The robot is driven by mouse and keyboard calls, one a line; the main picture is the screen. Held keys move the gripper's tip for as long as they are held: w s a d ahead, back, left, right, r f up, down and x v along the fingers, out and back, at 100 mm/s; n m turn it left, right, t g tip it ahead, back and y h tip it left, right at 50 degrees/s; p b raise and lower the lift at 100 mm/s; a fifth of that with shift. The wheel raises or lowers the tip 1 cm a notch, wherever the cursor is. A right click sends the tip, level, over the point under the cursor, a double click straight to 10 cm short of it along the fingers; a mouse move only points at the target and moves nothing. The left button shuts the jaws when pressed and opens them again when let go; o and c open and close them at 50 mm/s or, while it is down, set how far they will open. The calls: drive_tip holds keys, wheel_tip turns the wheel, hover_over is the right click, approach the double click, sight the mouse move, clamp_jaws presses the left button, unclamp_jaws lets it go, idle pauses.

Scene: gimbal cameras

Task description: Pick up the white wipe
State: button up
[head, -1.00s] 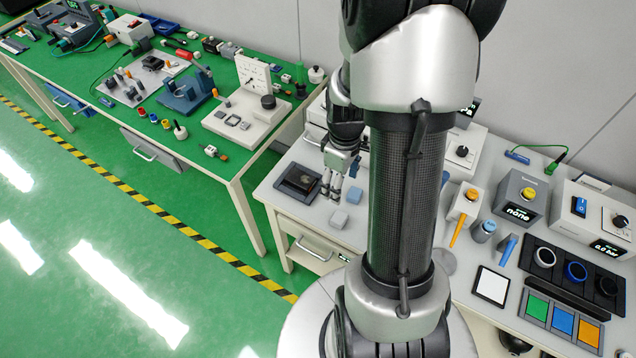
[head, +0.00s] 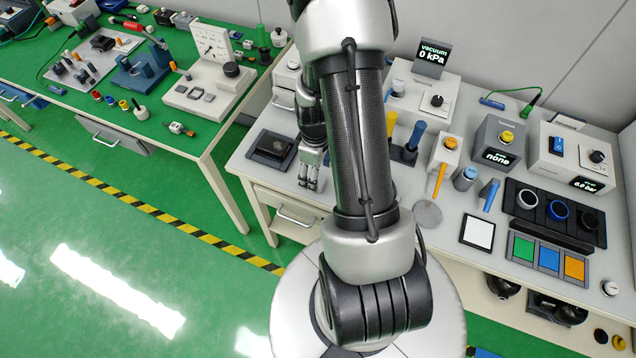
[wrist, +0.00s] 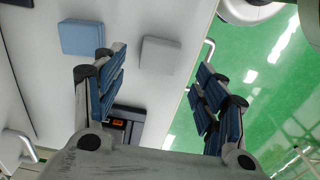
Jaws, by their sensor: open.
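The white wipe (wrist: 160,55) is a pale, square-looking pad lying flat on the light bench top in the wrist view. A light blue wipe (wrist: 81,37) lies to its left, apart from it. My gripper (wrist: 161,62) is open and empty, pointing down. The white wipe shows in the gap between its two blue-padded fingers; how far below the fingertips it lies I cannot tell. In the head view my gripper (head: 309,184) hangs over the left part of the bench, and both wipes are hidden behind my arm and hand.
A black tray (head: 255,160) sits left of my gripper on the bench. The bench's front edge is close by, with green floor beyond.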

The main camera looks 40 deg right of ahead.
wheel_tip(320, 180, down, 4)
drive_tip(key=shift+d+r+b, duration=0.1)
drive_tip(key=shift+b, duration=0.45)
drive_tip(key=shift+r, duration=0.1)
drive_tip(key=shift+c, duration=0.5)
drive_tip(key=c, duration=0.8)
